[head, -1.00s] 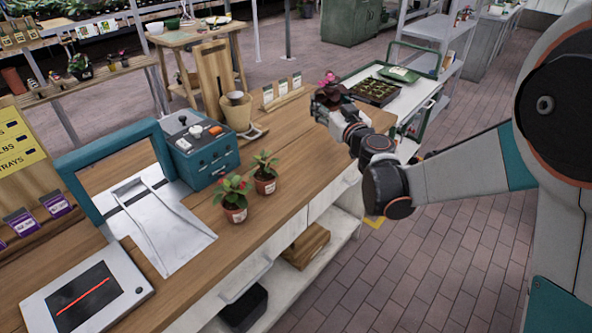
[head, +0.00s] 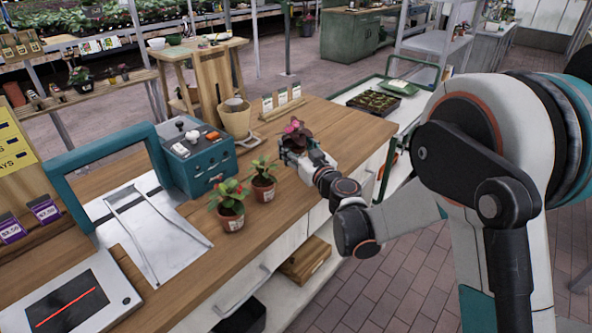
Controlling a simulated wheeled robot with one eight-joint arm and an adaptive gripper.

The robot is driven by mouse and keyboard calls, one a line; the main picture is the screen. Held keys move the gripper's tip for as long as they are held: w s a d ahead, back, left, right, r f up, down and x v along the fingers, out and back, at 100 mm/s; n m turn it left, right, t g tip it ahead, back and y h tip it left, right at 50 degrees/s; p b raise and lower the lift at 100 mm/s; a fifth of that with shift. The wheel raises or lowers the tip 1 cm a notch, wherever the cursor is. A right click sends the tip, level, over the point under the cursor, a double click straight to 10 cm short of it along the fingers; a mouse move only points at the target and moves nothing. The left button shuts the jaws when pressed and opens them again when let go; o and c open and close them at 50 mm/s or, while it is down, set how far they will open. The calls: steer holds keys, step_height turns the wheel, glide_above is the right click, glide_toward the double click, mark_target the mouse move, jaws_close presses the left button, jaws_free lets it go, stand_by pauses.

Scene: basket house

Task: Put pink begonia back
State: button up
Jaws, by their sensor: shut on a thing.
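The pink begonia (head: 296,131) has pink blooms and dark reddish leaves. My gripper (head: 296,150) is shut on it, over the right part of the wooden counter (head: 258,233). The gripper hides most of its pot, so I cannot tell whether the pot touches the counter. Two other potted plants stand upright to the left of my gripper. The nearer plant (head: 228,203) has red blooms and a terracotta pot. The farther plant (head: 262,179) has small reddish blooms and a terracotta pot.
A teal machine (head: 195,155) and a metal-bedded frame (head: 150,225) occupy the counter's left. A beige pot (head: 236,119) and a card rack (head: 283,104) stand behind my gripper. A cart with a seedling tray (head: 373,102) is at the right.

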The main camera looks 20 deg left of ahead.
steer(key=shift+f+b, duration=0.95)
steer(key=shift+f, duration=1.9)
steer(key=shift+f, duration=0.15)
steer(key=o, duration=1.1)
